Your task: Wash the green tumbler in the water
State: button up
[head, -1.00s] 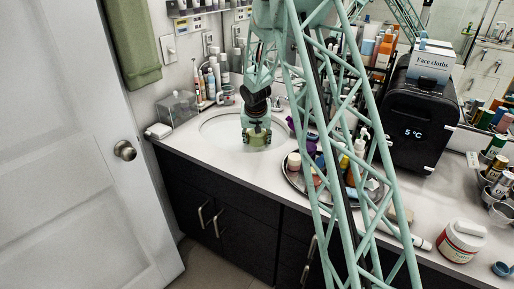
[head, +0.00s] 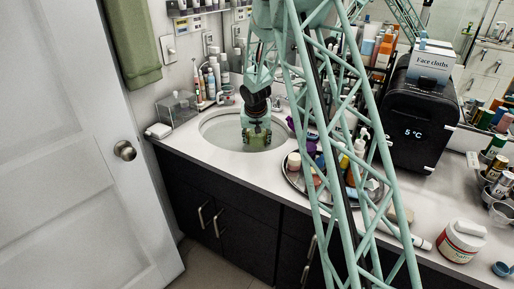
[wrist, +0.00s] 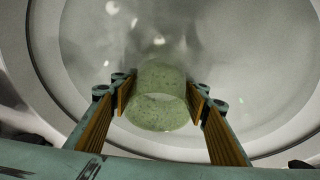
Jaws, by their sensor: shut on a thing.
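The green tumbler (wrist: 160,100) is speckled green and shows between my two finger pads in the wrist view. My gripper (wrist: 160,108) is shut on it. In the head view my gripper (head: 256,134) points down into the sink basin (head: 218,130), and the tumbler (head: 256,144) shows only in part below the fingers. The basin wall and bottom surround the tumbler in the wrist view. The basin looks greyish with bright glints, like water; I cannot tell how deep the tumbler sits in it.
A round tray (head: 292,180) with bottles and jars stands right of the sink. A clear box (head: 178,108) and several bottles stand at the left and back. A black cooler (head: 418,125) and a white jar (head: 461,240) are at the right.

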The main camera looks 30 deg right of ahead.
jog(key=shift+r, duration=0.2)
notch_tip(320, 180, up, 17)
jog(key=p, duration=0.9)
jog(key=shift+p, duration=0.35)
dwell(1.9)
dwell(1.8)
jog(key=s+a+n, duration=0.2)
jog(key=s+a, duration=0.3)
jog(key=a, duration=0.3)
jog(key=s+a+r+n+y, duration=0.1)
jog(key=s+a+n, duration=0.1)
jog(key=s+a, duration=0.3)
jog(key=s+a+r+n+y, duration=0.1)
jog(key=s+a, duration=0.5)
jog(key=a, duration=0.6)
jog(key=shift+a+n+t, duration=0.3)
jog(key=shift+n+t, duration=0.1)
jog(key=shift+n, duration=0.1)
